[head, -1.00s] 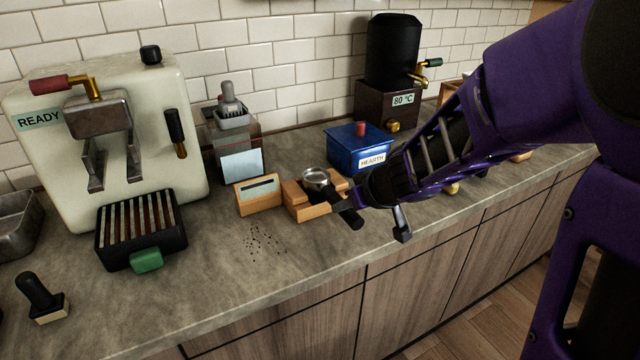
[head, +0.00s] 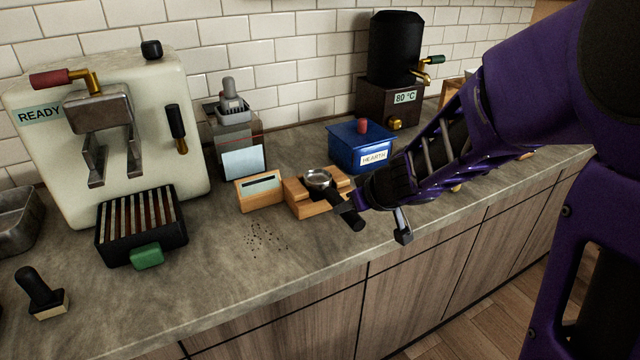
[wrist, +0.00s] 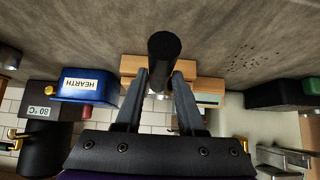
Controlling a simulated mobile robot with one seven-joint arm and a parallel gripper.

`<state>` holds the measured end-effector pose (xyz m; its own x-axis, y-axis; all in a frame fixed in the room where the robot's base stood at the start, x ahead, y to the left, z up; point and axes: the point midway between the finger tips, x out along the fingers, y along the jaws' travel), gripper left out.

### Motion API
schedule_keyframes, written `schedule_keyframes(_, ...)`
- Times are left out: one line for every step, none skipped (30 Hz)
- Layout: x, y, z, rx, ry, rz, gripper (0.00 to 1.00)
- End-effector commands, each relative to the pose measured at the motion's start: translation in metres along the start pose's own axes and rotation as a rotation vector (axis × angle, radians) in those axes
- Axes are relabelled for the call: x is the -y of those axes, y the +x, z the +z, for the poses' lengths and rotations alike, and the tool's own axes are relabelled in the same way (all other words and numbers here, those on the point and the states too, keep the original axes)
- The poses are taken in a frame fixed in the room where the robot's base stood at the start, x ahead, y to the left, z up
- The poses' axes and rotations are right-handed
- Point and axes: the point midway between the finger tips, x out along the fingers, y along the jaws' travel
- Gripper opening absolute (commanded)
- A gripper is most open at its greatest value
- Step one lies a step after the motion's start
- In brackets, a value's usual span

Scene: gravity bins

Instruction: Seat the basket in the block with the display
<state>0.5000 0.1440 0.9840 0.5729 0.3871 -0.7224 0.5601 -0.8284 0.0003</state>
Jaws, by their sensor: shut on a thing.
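The basket (head: 318,178) is a round metal cup on a black handle (head: 352,219). It is at the top of a wooden block (head: 306,207); I cannot tell whether it rests in it or hovers just above. My gripper (head: 352,200) is shut on the handle, just right of the block. In the wrist view the handle (wrist: 164,48) stands out between my two fingers (wrist: 159,80), with the wooden block (wrist: 209,86) behind; the metal cup is mostly hidden there.
A blue HEARTH box (head: 361,147) stands behind the block. A grinder-like device (head: 236,130) is behind the display. The cream machine (head: 60,170) and a black slatted tray (head: 140,225) are at left. Dark grounds (head: 266,237) lie on the open counter in front.

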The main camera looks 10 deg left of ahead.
Motion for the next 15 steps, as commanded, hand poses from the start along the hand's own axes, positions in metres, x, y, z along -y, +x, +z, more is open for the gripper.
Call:
schedule_keyframes(-0.0002, -0.0007, -0.0015, -0.002, 0.0, 0.001, 0.0)
schedule_keyframes(-0.0002, -0.0007, -0.0015, -0.002, 0.0, 0.001, 0.0)
schedule_keyframes(-0.0001, -0.0007, -0.0015, -0.002, 0.0, 0.0, 0.0)
schedule_keyframes(-0.0002, -0.0007, -0.0015, -0.002, 0.0, 0.001, 0.0)
schedule_keyframes(-0.0002, -0.0007, -0.0015, -0.002, 0.0, 0.001, 0.44)
schedule_keyframes(-0.0002, -0.0007, -0.0015, -0.002, 0.0, 0.001, 0.51)
schedule_keyframes(-0.0002, -0.0006, -0.0014, -0.002, 0.0, 0.001, 0.56)
schedule_keyframes(-0.0001, -0.0006, -0.0013, -0.002, 0.0, 0.0, 0.62)
schedule_keyframes(-0.0001, -0.0006, -0.0012, -0.002, 0.0, 0.0, 0.69)
schedule_keyframes(-0.0001, -0.0005, -0.001, -0.002, 0.0, 0.0, 0.73)
schedule_keyframes(-0.0001, -0.0005, -0.0009, -0.001, 0.0, 0.0, 0.73)
schedule_keyframes(0.0, -0.0004, -0.0008, -0.001, 0.0, 0.0, 0.73)
schedule_keyframes(0.0, -0.0004, -0.0008, -0.001, 0.0, 0.0, 0.73)
schedule_keyframes(0.0, -0.0004, -0.0007, -0.001, 0.0, 0.0, 0.73)
schedule_keyframes(0.0, -0.0003, -0.0006, -0.001, 0.0, 0.0, 0.73)
